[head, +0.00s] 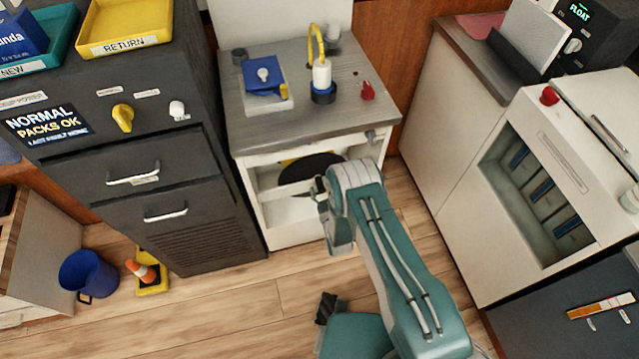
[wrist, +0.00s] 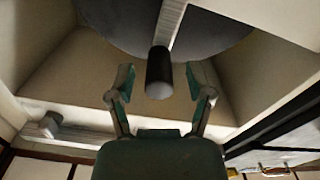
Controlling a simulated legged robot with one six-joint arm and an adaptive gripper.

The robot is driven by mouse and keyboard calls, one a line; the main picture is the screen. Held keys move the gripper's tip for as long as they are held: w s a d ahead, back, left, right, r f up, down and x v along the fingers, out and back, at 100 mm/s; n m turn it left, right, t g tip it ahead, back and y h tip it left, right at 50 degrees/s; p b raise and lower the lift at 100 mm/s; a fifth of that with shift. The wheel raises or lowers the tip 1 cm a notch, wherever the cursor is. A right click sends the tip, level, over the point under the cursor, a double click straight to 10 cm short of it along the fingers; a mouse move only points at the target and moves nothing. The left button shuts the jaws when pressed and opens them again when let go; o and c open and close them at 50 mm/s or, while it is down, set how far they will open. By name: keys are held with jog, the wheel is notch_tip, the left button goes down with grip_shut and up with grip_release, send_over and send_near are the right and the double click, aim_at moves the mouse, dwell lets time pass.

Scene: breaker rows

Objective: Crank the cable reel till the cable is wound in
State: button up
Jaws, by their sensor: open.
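The cable reel shows as a dark disc (head: 302,168) in the open bay of the white cabinet, partly behind my arm. In the wrist view the large dark disc (wrist: 112,28) fills the top, with a pale crank bar (wrist: 168,25) across it. The black crank handle (wrist: 160,72) points toward my gripper (wrist: 160,80). My gripper's fingers are open, one on each side of the handle, with a visible gap on both sides. In the head view my gripper (head: 321,190) is at the bay, seen partly. I cannot make out the cable.
The bay's pale walls (wrist: 50,75) close in around the reel. A grey countertop (head: 300,125) above carries a blue box, a yellow-hooked item and a red knob. A dark drawer cabinet (head: 190,225) stands left, a white unit (head: 450,160) right. A blue bucket (head: 90,272) stands on the floor.

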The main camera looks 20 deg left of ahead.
jog(key=shift+x, duration=1)
grip_shut()
